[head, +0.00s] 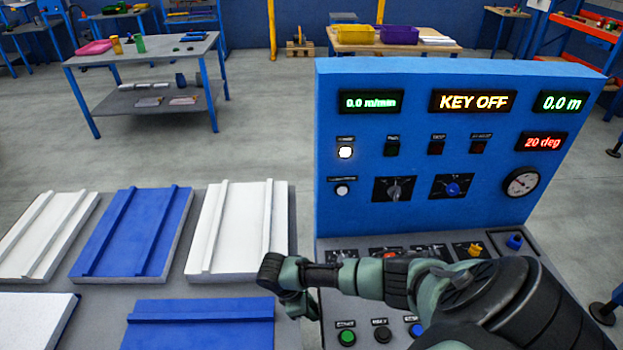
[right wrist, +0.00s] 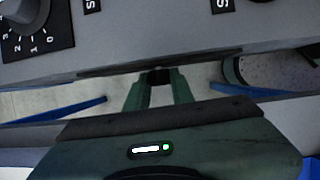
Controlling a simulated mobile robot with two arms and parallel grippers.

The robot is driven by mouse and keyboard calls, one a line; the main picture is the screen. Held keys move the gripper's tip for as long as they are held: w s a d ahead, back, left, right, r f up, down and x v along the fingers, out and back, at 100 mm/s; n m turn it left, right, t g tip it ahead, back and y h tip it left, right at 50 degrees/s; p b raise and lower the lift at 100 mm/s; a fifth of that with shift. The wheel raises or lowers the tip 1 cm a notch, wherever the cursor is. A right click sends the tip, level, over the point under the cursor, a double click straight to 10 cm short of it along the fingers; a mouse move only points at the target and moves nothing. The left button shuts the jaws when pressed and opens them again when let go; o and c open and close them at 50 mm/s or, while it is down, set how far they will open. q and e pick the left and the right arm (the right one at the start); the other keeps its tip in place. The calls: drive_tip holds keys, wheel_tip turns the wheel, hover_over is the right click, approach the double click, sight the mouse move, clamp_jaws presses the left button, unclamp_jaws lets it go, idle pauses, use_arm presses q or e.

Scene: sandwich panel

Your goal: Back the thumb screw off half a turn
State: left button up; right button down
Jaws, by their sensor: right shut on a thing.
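My right arm reaches left across the front of the blue control console (head: 340,190). My right gripper (head: 306,308) is near the console's left front edge, its fingertips mostly hidden in the head view. In the right wrist view, the right gripper (right wrist: 158,88) has its two green fingers close together on a small dark piece (right wrist: 158,76), apparently the thumb screw. This piece sits just below the grey console edge. Its shape is mostly hidden between the fingers. A red display (head: 543,142) reads 20 deg. My left gripper is out of view.
White and blue panels (head: 131,232) lie on a grey table to the left. A numbered dial (right wrist: 30,22) is on the console face near the gripper. Buttons (head: 347,337) line the console front. The main display (head: 473,101) reads KEY OFF.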

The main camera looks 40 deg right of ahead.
drive_tip(key=shift+w+d+n+g+y+b, duration=0.15)
drive_tip(key=shift+n+g+y+b, duration=0.15)
drive_tip(key=shift+g+y+b, duration=0.35)
drive_tip(key=shift+g, duration=0.25)
drive_tip(key=c, duration=1.2)
unclamp_jaws()
drive_tip(key=v, duration=0.7)
drive_tip(key=shift+w+r, duration=0.2)
drive_tip(key=shift+r, duration=0.15)
